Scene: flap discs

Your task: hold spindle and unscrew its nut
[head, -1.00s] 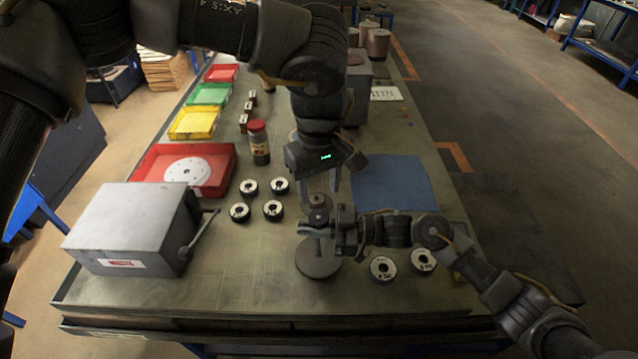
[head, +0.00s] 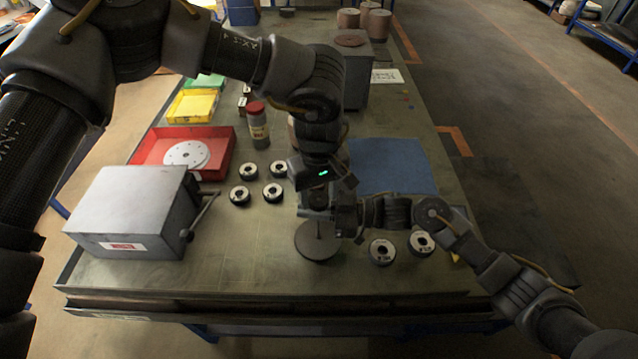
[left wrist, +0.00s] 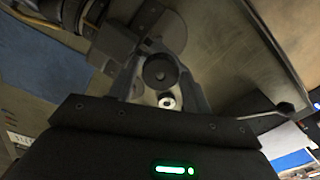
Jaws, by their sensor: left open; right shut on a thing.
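The spindle (head: 320,234) stands upright on its round dark base (head: 318,246) near the bench front. My right gripper (head: 322,212) comes in from the right and is shut on the spindle above the base. My left gripper (head: 319,192) points down over the spindle top, hiding the nut in the head view. In the left wrist view, the round dark nut (left wrist: 160,72) lies between the open fingers of my left gripper (left wrist: 162,66). I cannot tell whether the fingers touch it.
Several flap discs (head: 272,193) lie left of the spindle and two (head: 382,251) lie right of it. A grey box with a lever (head: 128,212), a red tray (head: 220,160) and a red-capped bottle (head: 258,125) stand left. A blue mat (head: 392,165) lies behind right.

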